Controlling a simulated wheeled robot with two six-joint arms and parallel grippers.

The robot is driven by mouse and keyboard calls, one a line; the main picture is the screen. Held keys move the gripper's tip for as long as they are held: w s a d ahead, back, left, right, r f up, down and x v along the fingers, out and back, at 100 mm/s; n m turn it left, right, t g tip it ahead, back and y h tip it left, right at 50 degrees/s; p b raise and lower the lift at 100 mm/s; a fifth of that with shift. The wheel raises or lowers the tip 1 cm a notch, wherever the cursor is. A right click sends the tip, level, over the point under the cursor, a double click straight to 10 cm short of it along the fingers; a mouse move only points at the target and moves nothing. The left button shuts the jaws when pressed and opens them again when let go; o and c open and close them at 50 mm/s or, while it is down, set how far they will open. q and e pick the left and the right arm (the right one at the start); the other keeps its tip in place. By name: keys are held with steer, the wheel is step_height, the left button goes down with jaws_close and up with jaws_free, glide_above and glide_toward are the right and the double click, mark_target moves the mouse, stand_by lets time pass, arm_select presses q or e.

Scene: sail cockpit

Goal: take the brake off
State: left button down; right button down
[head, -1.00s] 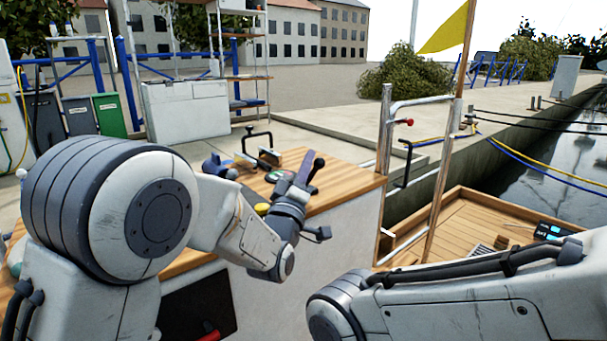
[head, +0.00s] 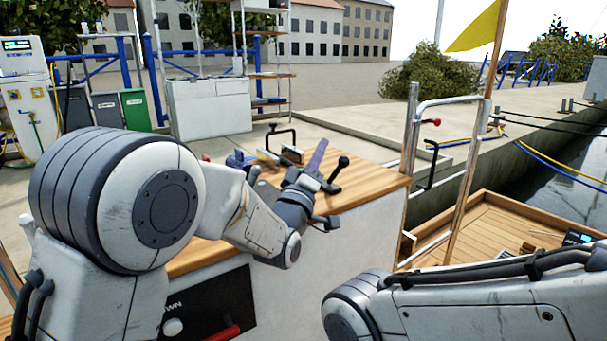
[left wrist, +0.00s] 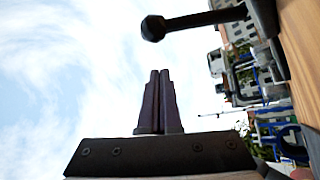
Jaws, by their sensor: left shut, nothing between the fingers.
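A black lever with a ball knob (head: 343,161) stands on the wooden counter top (head: 385,183). My left gripper (head: 320,148) is just left of the knob in the head view, fingers shut and pointing up, with nothing held. In the left wrist view the shut fingers (left wrist: 160,75) point up the picture, and the black ball-ended lever (left wrist: 153,28) lies beyond their tips, with a visible gap. No label shows whether this lever is the brake. My right gripper is out of view.
A black panel (head: 235,300) with a red handle (head: 222,333) is on the counter's front, partly hidden by my left arm. Black clamp-like fittings (head: 280,138) stand behind the lever. A metal rail (head: 411,130) rises at right, beside a wooden deck (head: 500,230).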

arm_select(q)
steer(key=p+v, duration=0.1)
steer(key=v, duration=0.4)
steer(key=p+v, duration=0.1)
steer(key=v, duration=0.3)
steer(key=shift+s+a, duration=0.3)
steer(key=shift+s, duration=0.1)
steer(key=shift+w+d+r+m+g+p, duration=0.15)
steer(key=shift+d+m+g+p, duration=0.2)
steer(key=shift+g+p, duration=0.15)
steer(key=s+d+f+m+g+y+p, duration=0.2)
steer(key=s+f+m+g+y+p, duration=0.35)
steer(key=g, duration=0.45)
steer(key=s+a+r+m+g+y+p, duration=0.15)
steer(key=s+a+m+g+p, duration=0.3)
steer(key=s, duration=0.75)
steer(key=s+a+m+g+y+p, duration=0.25)
steer(key=s+a+g, duration=0.25)
steer(key=s, duration=0.8)
step_height(320, 180, up, 37)
steer(key=p, duration=3.8)
steer(key=shift+h, duration=0.35)
